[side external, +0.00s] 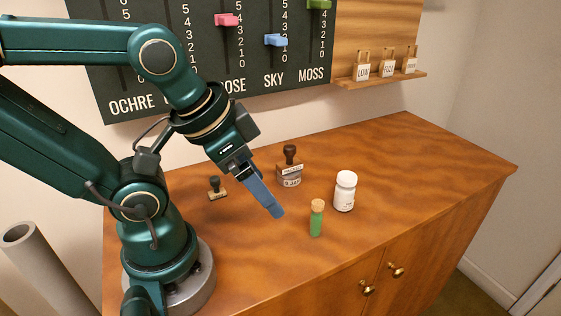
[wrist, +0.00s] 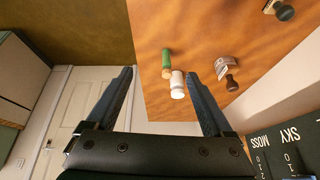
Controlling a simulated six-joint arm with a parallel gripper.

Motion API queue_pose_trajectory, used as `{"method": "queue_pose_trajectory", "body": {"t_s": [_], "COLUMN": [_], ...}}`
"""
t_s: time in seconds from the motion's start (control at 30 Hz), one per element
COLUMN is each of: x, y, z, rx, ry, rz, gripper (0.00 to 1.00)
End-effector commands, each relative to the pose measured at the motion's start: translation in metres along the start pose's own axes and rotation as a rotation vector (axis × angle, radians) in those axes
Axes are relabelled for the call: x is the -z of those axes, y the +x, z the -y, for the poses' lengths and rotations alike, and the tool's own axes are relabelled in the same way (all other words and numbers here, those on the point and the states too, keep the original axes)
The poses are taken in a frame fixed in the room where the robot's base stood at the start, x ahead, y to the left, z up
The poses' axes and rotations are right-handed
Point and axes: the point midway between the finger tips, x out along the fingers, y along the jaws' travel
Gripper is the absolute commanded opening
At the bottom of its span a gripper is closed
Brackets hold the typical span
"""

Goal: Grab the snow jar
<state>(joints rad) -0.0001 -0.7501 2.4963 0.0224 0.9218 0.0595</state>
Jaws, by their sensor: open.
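The snow jar appears to be the white jar (side external: 345,192), standing upright with a white lid on the wooden cabinet top. My gripper (side external: 274,211) is above the cabinet, to the left of the jar and apart from it. In the wrist view, the white jar (wrist: 178,86) shows between the two fingers of my gripper (wrist: 162,76) in the picture, but farther off. The fingers are spread open with nothing between them. The label on the jar is too small to read.
A green vial with a cork (side external: 316,219) stands close by the jar, front left. The slider board (side external: 200,50) and a tag shelf (side external: 381,80) are on the wall. The cabinet top (side external: 430,160) is clear at right.

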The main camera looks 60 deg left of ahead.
Motion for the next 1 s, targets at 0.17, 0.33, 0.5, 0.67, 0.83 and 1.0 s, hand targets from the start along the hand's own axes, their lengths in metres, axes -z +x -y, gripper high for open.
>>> {"method": "queue_pose_trajectory", "body": {"t_s": [0.17, 0.33, 0.5, 0.67, 0.83, 1.0], "x": [0.014, 0.032, 0.059, 0.09, 0.122, 0.149], "y": [-0.009, -0.008, 0.001, 0.017, 0.043, 0.077], "z": [0.031, 0.058, 0.084, 0.102, 0.11, 0.105], "rx": [0.132, 0.24, 0.346, 0.439, 0.531, 0.618], "ry": [0.253, 0.497, 0.766, 1.018, 1.26, 1.483], "rz": [0.044, 0.163, 0.32, 0.482, 0.648, 0.801], "gripper": [0.86, 0.86, 0.86, 0.86, 0.86, 0.86]}}
